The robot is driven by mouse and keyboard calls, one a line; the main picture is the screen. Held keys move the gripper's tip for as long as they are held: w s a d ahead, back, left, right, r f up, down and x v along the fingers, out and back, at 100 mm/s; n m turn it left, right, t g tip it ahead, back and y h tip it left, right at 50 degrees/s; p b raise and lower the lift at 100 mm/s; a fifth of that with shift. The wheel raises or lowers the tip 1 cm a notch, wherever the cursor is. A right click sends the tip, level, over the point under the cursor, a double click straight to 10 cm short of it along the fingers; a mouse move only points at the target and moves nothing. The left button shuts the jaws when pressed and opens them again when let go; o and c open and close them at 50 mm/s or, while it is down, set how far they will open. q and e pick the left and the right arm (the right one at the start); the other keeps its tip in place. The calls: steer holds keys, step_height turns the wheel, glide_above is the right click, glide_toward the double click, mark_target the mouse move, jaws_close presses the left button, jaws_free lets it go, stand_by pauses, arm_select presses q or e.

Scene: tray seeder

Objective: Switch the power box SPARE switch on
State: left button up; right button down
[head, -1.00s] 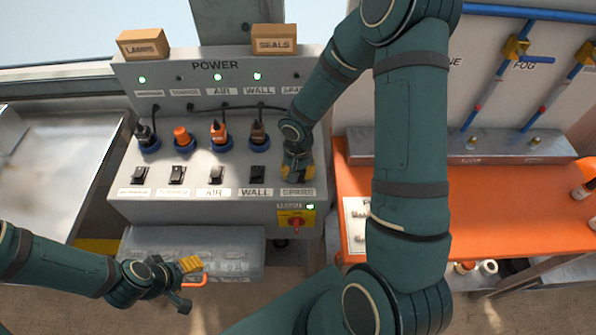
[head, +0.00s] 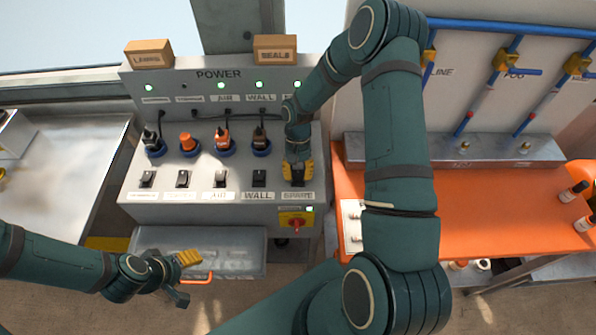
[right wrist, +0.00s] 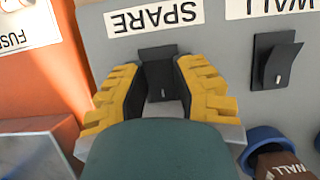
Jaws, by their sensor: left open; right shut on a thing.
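The power box (head: 200,208) stands upright in the middle of the head view, with a row of black switches. The SPARE switch (right wrist: 158,58) is a black rocker above its SPARE label (head: 297,196). My right gripper (right wrist: 156,72) has its yellow fingers on both sides of this switch, shut on it; in the head view the gripper hides most of the switch. The lamp above the SPARE column (head: 297,84) glows green. My left gripper (head: 186,278) is open and empty, low at the left, in front of the box.
The WALL switch (right wrist: 276,62) is beside the SPARE switch. Several plugs with cords, such as the orange AIR plug (head: 222,138), sit above the switches. A red rotary switch (head: 296,221) is below SPARE. A lidded bin (head: 235,240) is near my left gripper. An orange bench (head: 480,215) is at right.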

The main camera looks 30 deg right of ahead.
steer(key=shift+f, duration=0.1)
stand_by(0.3)
steer(key=c, duration=0.7)
jaws_free()
steer(key=v, duration=1.2)
steer(key=shift+w, duration=0.2)
steer(key=shift+d+f, duration=0.1)
steer(key=shift+d, duration=0.05)
